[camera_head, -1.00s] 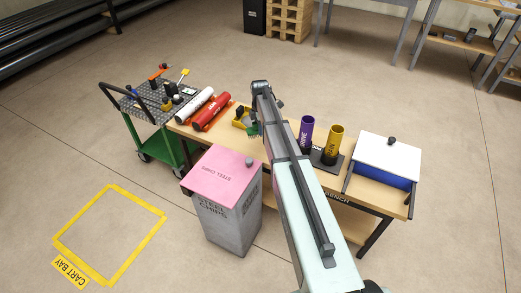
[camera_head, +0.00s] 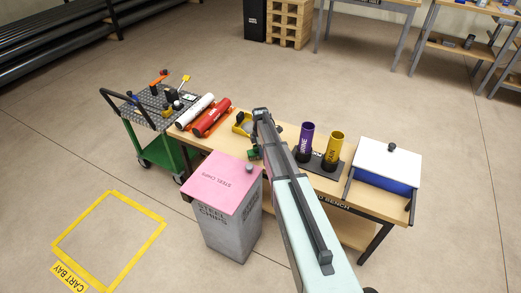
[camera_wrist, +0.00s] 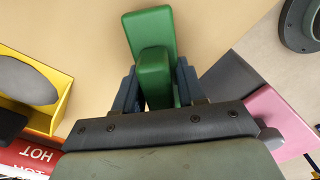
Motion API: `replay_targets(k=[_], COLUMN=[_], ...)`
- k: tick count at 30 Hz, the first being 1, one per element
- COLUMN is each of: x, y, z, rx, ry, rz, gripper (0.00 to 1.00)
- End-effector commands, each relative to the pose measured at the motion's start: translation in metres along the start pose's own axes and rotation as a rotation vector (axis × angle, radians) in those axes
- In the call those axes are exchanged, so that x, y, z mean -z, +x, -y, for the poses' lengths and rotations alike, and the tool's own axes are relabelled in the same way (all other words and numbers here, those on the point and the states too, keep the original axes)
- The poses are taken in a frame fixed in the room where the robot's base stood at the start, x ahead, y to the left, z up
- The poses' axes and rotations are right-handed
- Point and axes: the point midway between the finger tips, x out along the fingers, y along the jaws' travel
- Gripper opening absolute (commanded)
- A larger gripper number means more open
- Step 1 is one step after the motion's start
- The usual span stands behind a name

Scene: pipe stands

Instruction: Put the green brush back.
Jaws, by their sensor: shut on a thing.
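The green brush (camera_wrist: 151,35) is between the fingers of my gripper (camera_wrist: 157,88), which is shut on it. In the wrist view its block points away from the gripper, over the pale wooden bench top. In the head view the brush (camera_head: 254,154) is a small, partly hidden green patch below my gripper (camera_head: 257,143), near the bench's front edge and the back corner of the pink bin lid. I cannot tell whether it touches the bench.
A yellow tray (camera_head: 242,123) with a grey round thing is left of my gripper. Red (camera_head: 212,118) and white (camera_head: 194,111) pipes lie further left. Purple (camera_head: 306,141) and yellow (camera_head: 333,150) tubes stand right. The pink-lidded bin (camera_head: 225,183) stands in front.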

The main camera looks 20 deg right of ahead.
Motion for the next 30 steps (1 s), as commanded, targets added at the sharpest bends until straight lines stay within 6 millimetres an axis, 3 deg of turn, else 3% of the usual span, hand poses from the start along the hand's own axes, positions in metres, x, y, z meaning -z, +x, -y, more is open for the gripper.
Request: replay_targets(k=[9,10,17,26,30], x=[0.0,0.0,0.0,0.0,0.0], y=[0.002,0.002,0.002,0.0,-0.011], z=[0.0,0.0,0.0,0.0,0.0], rx=[0.0,0.0,0.0,0.0,-0.001], ry=[0.0,0.0,0.0,0.0,0.0], rz=[0.0,0.0,0.0,0.0,0.0], gripper=[0.11,0.42,0.64,0.65,0.65])
